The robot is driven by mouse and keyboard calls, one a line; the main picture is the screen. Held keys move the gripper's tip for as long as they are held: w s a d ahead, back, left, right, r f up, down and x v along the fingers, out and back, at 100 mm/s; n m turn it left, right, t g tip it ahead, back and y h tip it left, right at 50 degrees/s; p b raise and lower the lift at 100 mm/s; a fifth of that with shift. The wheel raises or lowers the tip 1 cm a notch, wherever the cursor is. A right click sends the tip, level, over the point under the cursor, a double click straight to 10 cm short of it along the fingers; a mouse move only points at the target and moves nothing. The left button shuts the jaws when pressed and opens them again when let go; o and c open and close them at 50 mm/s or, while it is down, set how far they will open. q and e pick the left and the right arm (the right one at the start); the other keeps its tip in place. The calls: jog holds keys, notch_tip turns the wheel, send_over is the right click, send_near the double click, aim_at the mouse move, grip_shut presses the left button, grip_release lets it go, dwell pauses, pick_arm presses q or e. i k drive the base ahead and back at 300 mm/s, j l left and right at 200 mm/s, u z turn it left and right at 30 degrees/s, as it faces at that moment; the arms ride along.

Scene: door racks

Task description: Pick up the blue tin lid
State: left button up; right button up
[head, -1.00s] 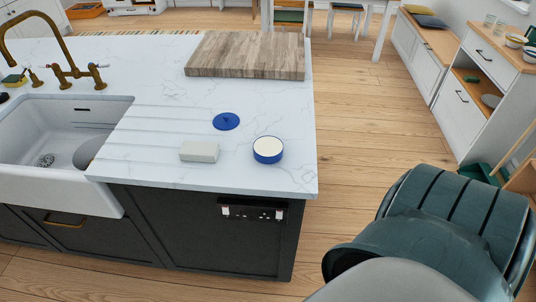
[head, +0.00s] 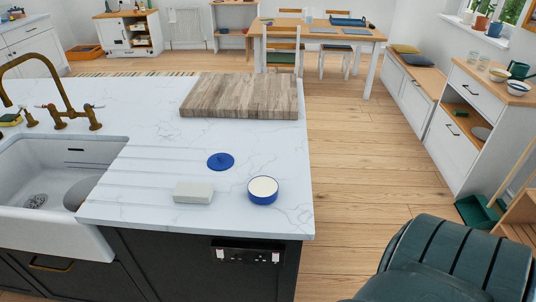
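The blue tin lid (head: 220,161) is a flat, round, dark blue disc with a small knob. It lies on the white marble worktop (head: 150,150), in front of the wooden board. A blue tin (head: 263,190) with a cream-coloured top or contents stands to its front right, near the worktop's right edge. The lid and the tin are apart. Neither of my grippers shows in the head view.
A pale grey block (head: 193,193) lies just in front of the lid. A thick wooden board (head: 240,96) lies behind it. The sink (head: 50,170) and brass tap (head: 60,90) are at left. Wooden floor (head: 360,160) is open to the right, with a white cabinet (head: 460,135) beyond.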

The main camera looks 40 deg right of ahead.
aim_at(219, 162)
jog(key=i+z, duration=0.1)
jog(key=z, duration=0.3)
jog(key=i+z, duration=0.1)
jog(key=z, duration=0.3)
jog(key=j+z, duration=0.15)
jog(key=z, duration=0.25)
jog(key=i+j+z, duration=0.1)
jog(key=z, duration=0.3)
